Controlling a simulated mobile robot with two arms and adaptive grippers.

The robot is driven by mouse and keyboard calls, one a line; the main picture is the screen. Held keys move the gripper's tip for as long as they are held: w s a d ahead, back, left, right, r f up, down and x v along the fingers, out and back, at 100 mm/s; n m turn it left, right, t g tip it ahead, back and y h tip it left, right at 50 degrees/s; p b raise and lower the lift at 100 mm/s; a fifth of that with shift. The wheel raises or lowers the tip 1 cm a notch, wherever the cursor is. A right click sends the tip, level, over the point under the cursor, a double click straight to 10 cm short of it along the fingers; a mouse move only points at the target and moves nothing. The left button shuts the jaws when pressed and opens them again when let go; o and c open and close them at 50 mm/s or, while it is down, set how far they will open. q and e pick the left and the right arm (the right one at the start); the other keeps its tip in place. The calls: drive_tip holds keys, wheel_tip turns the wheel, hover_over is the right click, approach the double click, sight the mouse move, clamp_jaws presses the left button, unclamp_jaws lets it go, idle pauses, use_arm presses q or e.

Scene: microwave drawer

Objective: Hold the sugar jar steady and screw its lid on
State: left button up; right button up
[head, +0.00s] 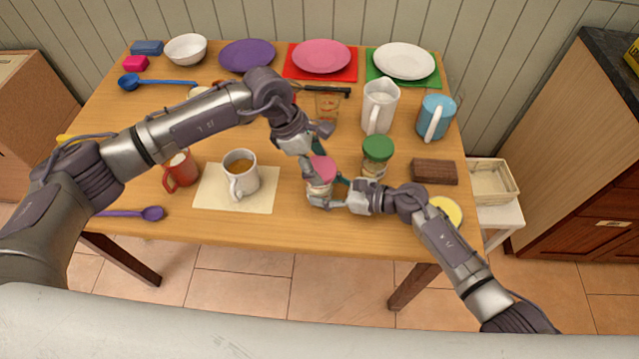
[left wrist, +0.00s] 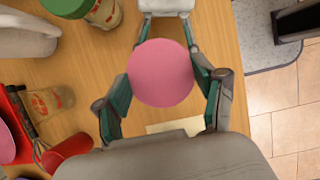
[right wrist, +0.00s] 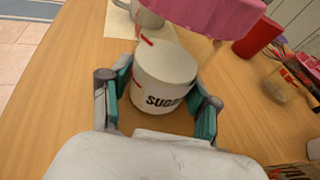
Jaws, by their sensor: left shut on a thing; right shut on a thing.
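The sugar jar (right wrist: 160,85) is pale with dark "SUGAR" lettering and stands upright on the table in the right wrist view. My right gripper (right wrist: 165,100) is shut around its sides. The round pink lid (left wrist: 160,72) is between the fingers of my left gripper (left wrist: 163,80), which is shut on it. In the right wrist view the lid (right wrist: 215,15) shows above the jar, seemingly apart from it. In the head view the lid (head: 322,169) is over the jar (head: 318,189), between both grippers. The lid hides the jar in the left wrist view.
A green-lidded jar (head: 377,152) stands close on the right, near my right gripper. A white mug (head: 243,178) stands on a cream mat (head: 207,198) to the left. A glass (head: 327,104), a white pitcher (head: 380,105) and a blue mug (head: 436,115) stand behind.

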use_arm(q)
drive_tip(key=shift+f, duration=0.1)
idle(0.7)
use_arm(e)
drive_tip(key=shift+o, duration=1.3)
clamp_jaws()
use_arm(q)
drive_tip(key=o, duration=0.8)
